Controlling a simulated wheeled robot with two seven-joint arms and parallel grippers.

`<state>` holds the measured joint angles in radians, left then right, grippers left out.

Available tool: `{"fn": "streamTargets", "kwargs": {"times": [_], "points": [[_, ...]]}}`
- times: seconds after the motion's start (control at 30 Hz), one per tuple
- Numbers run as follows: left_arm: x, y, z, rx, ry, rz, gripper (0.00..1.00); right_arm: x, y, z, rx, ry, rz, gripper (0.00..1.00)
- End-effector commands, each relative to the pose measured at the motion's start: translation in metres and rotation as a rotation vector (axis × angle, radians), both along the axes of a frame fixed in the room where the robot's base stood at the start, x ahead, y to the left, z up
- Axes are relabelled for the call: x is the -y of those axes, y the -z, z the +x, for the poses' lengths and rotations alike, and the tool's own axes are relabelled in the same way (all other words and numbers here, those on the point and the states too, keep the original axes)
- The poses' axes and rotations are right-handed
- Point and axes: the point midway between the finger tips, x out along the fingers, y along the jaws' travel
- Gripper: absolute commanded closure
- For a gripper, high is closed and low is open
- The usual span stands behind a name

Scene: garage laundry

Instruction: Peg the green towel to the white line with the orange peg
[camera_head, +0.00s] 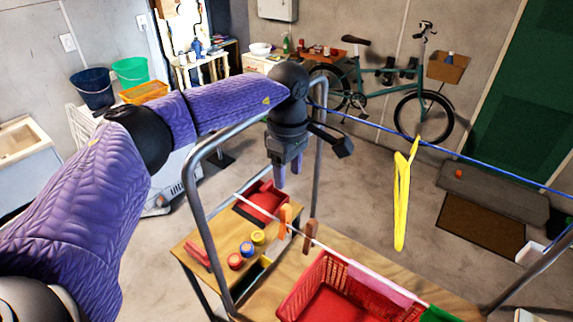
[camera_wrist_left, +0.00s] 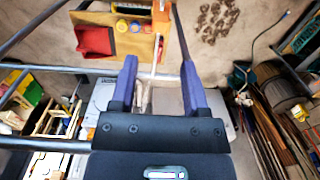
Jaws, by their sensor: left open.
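The white line (camera_head: 335,252) runs from the left metal post down to the lower right. The orange peg (camera_head: 285,219) sits upright on it near its left end; an orange piece that looks like this peg shows at the top of the left wrist view (camera_wrist_left: 161,18). The green towel (camera_head: 441,314) shows only as a corner at the bottom edge, by the line; the rest is out of frame. My left gripper (camera_head: 288,176) is open and empty, fingers down, above the orange peg and apart from it. Its spread fingers also show in the left wrist view (camera_wrist_left: 159,68). My right gripper is not seen.
A brown peg (camera_head: 310,235) and a pink cloth (camera_head: 380,285) are on the white line. A red basket (camera_head: 318,288) stands below. A yellow item (camera_head: 402,195) hangs from the blue line (camera_head: 470,163). Metal posts (camera_head: 197,215) stand close to my left arm.

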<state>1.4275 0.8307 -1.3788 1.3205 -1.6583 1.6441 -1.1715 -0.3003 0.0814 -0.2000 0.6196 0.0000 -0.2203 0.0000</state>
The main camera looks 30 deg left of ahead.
Motion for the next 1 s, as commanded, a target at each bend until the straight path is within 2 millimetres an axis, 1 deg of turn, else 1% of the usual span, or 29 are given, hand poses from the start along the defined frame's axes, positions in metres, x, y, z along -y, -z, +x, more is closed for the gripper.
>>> {"fn": "streamTargets", "kwargs": {"times": [0.03,0.1,0.27,0.37,0.6,0.8,0.9,1.0], "points": [[-0.005,-0.002,-0.001,-0.006,-0.002,0.019,0.41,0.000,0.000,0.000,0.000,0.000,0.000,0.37],[-0.007,0.000,-0.001,-0.009,-0.002,0.027,0.41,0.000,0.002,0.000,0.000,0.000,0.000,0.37],[-0.006,0.014,-0.002,-0.010,-0.001,0.024,0.41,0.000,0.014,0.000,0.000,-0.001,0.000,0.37],[-0.006,0.029,-0.002,-0.010,-0.001,0.023,0.41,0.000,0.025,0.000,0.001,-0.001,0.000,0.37],[-0.005,0.070,-0.004,-0.009,-0.001,0.021,0.41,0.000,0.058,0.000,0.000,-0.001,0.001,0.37],[-0.005,0.101,-0.004,-0.009,-0.001,0.019,0.41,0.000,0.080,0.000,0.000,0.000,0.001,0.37],[-0.005,0.108,-0.005,-0.008,-0.001,0.020,0.41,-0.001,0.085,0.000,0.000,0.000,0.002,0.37],[-0.005,0.109,-0.005,-0.008,0.000,0.020,0.41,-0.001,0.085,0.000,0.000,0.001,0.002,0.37]]}}
